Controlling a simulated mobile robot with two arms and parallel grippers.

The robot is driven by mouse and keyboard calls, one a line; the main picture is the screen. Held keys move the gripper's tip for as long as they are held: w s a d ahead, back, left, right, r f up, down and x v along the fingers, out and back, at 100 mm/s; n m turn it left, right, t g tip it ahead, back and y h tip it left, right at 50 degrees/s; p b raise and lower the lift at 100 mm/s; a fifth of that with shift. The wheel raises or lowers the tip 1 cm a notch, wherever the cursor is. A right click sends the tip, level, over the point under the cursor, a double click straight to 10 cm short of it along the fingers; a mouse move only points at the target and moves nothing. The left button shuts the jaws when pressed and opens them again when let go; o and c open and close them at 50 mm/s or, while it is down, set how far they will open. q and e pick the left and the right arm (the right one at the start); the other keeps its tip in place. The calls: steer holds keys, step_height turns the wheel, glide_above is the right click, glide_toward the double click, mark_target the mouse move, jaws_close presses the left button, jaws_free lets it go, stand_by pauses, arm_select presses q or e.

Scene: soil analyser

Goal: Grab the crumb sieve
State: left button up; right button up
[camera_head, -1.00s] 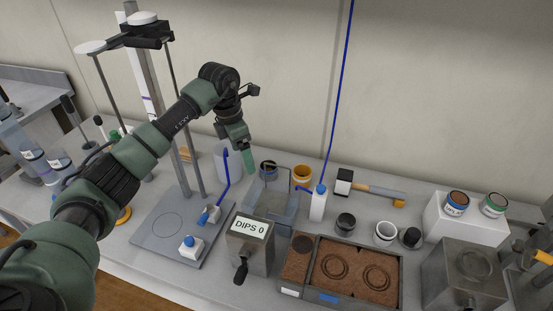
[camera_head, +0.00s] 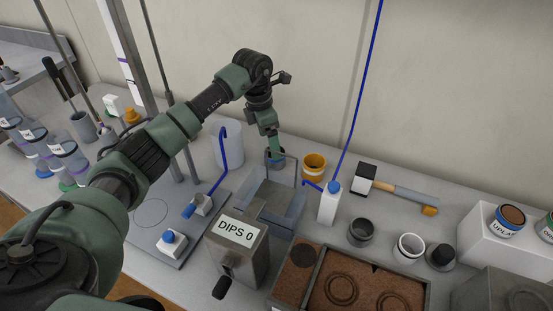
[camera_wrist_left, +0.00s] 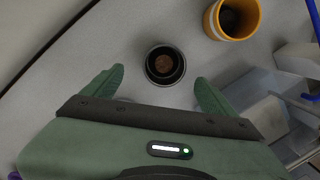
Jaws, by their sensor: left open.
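My left gripper (camera_head: 272,147) hangs over the back of the bench, pointing down. In the left wrist view its two green fingers (camera_wrist_left: 159,82) are spread and empty. A small dark round cup (camera_wrist_left: 151,75) with brown matter inside stands just ahead of and between the fingertips, apart from them. In the head view this cup (camera_head: 275,163) is partly hidden behind the fingers. No label shows, so I cannot tell whether it is the crumb sieve. A dark round vessel (camera_head: 361,232) and a white-rimmed one (camera_head: 408,248) stand farther right. My right gripper is out of view.
An orange cup (camera_head: 314,167) stands right of the dark cup. A clear tank (camera_head: 272,205) and a white bottle (camera_head: 329,205) with a blue cap stand in front. A DIPS 0 box (camera_head: 237,250), a soil tray (camera_head: 350,291) and a hammer (camera_head: 400,190) lie around. The wall is close behind.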

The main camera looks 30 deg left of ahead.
arm_select(q)
steer(key=f, duration=0.2)
steer(key=d+f, duration=0.1)
steer(key=w+f+p, duration=0.1)
steer(key=f, duration=0.1)
steer(key=shift+d+f, duration=0.25)
steer(key=shift+f, duration=0.05)
steer(key=c, duration=1.8)
jaws_close()
steer(key=shift+r, duration=0.15)
